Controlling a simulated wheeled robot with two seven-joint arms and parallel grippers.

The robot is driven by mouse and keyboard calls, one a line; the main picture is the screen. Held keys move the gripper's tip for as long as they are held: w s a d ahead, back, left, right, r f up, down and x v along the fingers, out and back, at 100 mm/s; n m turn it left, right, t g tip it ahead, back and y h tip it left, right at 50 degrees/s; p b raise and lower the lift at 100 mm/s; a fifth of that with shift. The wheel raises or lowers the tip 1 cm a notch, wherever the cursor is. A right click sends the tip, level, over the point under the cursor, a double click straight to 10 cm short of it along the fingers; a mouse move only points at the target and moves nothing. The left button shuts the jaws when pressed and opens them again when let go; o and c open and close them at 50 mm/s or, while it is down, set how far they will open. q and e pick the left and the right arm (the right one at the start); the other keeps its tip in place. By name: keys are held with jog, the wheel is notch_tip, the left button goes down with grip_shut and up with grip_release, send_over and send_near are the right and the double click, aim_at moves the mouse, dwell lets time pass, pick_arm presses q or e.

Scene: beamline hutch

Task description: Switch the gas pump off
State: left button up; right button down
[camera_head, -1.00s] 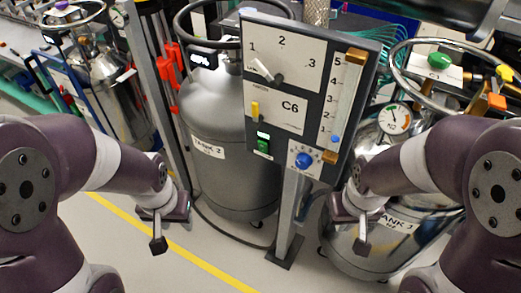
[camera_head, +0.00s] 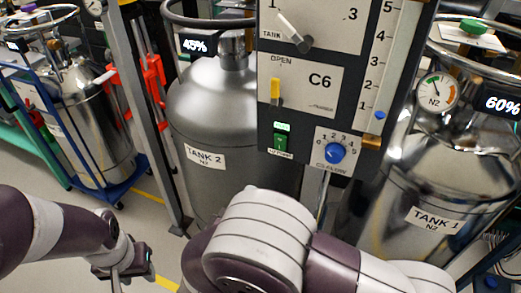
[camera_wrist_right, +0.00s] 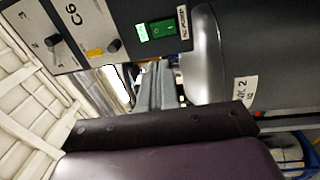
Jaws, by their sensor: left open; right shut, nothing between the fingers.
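The green rocker switch (camera_head: 282,142) sits low on the C6 panel (camera_head: 300,95), under a small lit green display (camera_head: 282,127). Its label is too small to read surely, and I cannot tell which side is pressed. The switch (camera_wrist_right: 163,29) also shows at the top of the right wrist view. My right gripper (camera_wrist_right: 158,72) is shut and empty, its fingers pointing toward the switch with a gap that I cannot judge. In the head view my right arm hides that gripper. My left gripper (camera_head: 122,272) is open and empty at the lower left, away from the panel.
A blue knob (camera_head: 335,152) is right of the switch, and a yellow lever (camera_head: 275,92) is above it. Tank 2 (camera_head: 215,110) stands behind the panel at left, Tank 1 (camera_head: 425,175) at right. A red-clamped post (camera_head: 150,110) stands further left.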

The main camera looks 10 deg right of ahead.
aim_at(278, 140)
jog(key=shift+r+n, duration=0.15)
jog(key=shift+n, duration=0.15)
jog(key=shift+d, duration=0.1)
jog(key=b+x, duration=0.1)
jog(key=x, duration=1.3)
jog(key=shift+b, duration=0.3)
